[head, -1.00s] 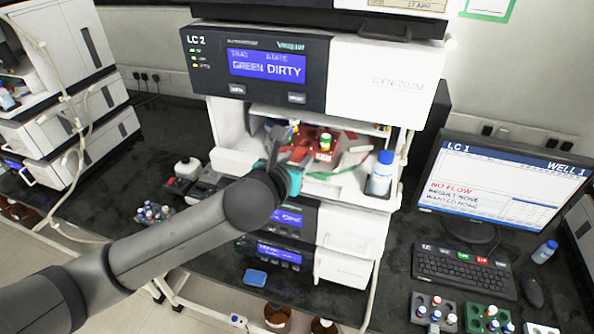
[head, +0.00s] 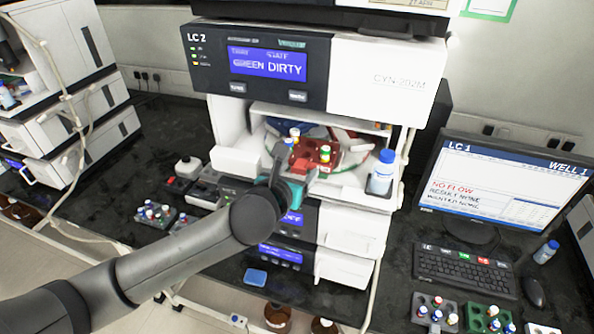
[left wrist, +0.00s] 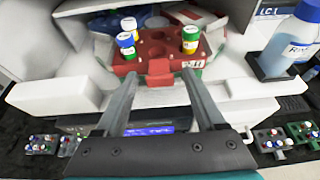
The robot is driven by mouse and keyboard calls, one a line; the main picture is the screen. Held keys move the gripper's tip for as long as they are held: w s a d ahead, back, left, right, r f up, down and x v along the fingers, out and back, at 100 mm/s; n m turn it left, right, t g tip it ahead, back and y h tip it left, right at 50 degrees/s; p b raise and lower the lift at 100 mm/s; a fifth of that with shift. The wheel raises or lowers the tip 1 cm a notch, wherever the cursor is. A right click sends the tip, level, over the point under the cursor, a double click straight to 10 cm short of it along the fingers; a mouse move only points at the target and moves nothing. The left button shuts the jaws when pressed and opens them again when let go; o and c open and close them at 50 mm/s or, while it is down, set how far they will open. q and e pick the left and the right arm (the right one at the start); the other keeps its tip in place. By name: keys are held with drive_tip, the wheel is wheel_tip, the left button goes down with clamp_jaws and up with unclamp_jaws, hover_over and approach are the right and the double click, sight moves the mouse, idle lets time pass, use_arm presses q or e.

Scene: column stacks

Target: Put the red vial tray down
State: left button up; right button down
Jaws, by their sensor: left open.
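The red vial tray (head: 309,157) sits at the front of the open bay of the LC 2 unit, with several holes and a few vials. In the left wrist view the tray (left wrist: 158,52) looks level. My left gripper (head: 289,165) is at the tray's near side. In the wrist view its fingers (left wrist: 160,78) are apart, either side of the tray's front tab; I cannot tell whether they touch it. My right gripper is out of view.
A blue-capped bottle (head: 381,173) stands in a holder at the bay's right. A white block (head: 236,160) is at its left. The display panel (head: 268,65) overhangs the bay. Small vial racks (head: 155,214) stand on the dark bench, left of the unit.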

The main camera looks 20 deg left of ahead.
use_arm(q)
drive_tip(key=shift+r, duration=0.2)
drive_tip(key=v, duration=1.2)
drive_tip(key=w+a+f+n+g+y, duration=0.1)
drive_tip(key=a+f+n+g, duration=0.15)
drive_tip(key=f+n, duration=0.75)
drive_tip(key=a+f+n+g+y, duration=0.15)
drive_tip(key=a+f+n, duration=0.25)
drive_tip(key=f, duration=1.3)
drive_tip(key=s+a+f+n+g, duration=0.25)
drive_tip(key=s+f+n, duration=0.25)
drive_tip(key=f, duration=0.4)
drive_tip(key=s+d+f+n+g, duration=0.1)
drive_tip(key=s+f+n, duration=0.4)
drive_tip(key=s, duration=0.5)
drive_tip(key=s+d+f+n+g+h, duration=0.1)
drive_tip(key=s+f+n, duration=0.4)
drive_tip(key=s, duration=0.6)
drive_tip(key=s+d+f+n+g, duration=0.3)
drive_tip(key=s+f, duration=0.4)
drive_tip(key=s, duration=0.4)
drive_tip(key=shift+d+n+g+h, duration=0.2)
drive_tip(key=shift+n+g+h, duration=0.25)
drive_tip(key=shift+n, duration=0.65)
